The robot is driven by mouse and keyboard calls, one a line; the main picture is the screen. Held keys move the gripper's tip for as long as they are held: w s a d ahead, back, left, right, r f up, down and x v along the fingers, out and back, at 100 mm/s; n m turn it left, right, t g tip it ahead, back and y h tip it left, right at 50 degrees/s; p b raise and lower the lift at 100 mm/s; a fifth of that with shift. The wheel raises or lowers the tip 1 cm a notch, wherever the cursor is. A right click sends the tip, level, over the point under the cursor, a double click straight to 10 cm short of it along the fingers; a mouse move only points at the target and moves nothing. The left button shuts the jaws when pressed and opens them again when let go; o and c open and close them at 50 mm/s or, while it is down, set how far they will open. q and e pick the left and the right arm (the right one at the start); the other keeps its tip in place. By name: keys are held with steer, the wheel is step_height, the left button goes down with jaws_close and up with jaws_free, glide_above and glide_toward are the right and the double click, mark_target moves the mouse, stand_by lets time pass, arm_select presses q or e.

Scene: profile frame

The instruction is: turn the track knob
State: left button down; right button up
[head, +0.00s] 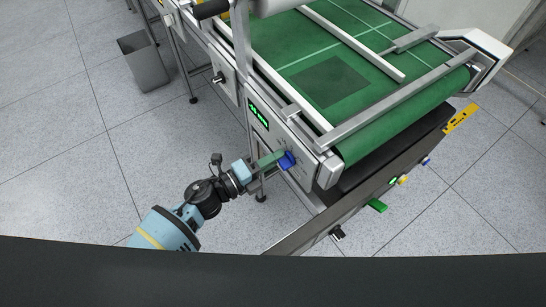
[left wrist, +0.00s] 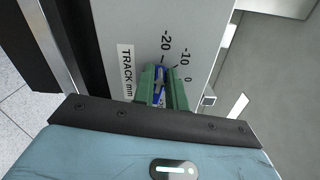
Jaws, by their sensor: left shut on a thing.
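The blue track knob (head: 287,161) sits on the side panel of the conveyor frame, near its front end. In the left wrist view the knob (left wrist: 159,97) shows between green fingers, beside the printed label "TRACK mm" and the marks -20, -10 and 0. My left gripper (head: 275,158) reaches it from the lower left, and its fingers (left wrist: 162,88) are shut on the knob. Most of the knob is hidden by the fingers, so its pointer setting cannot be read. My right gripper is in neither view.
The green conveyor belt (head: 350,24) runs above the panel, with metal guide rails. A small green-lit display (head: 258,114) is left of the knob. A lower dark unit (head: 400,150) carries a green handle (head: 377,205) and buttons. A grey bin (head: 146,64) stands on open tiled floor.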

arm_select(q)
steer(key=c, duration=1.4)
jaws_free()
steer(key=shift+c, duration=0.2)
steer(key=v, duration=0.8)
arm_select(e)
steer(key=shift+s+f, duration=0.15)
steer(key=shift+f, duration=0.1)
arm_select(q)
steer(key=shift+d, duration=0.1)
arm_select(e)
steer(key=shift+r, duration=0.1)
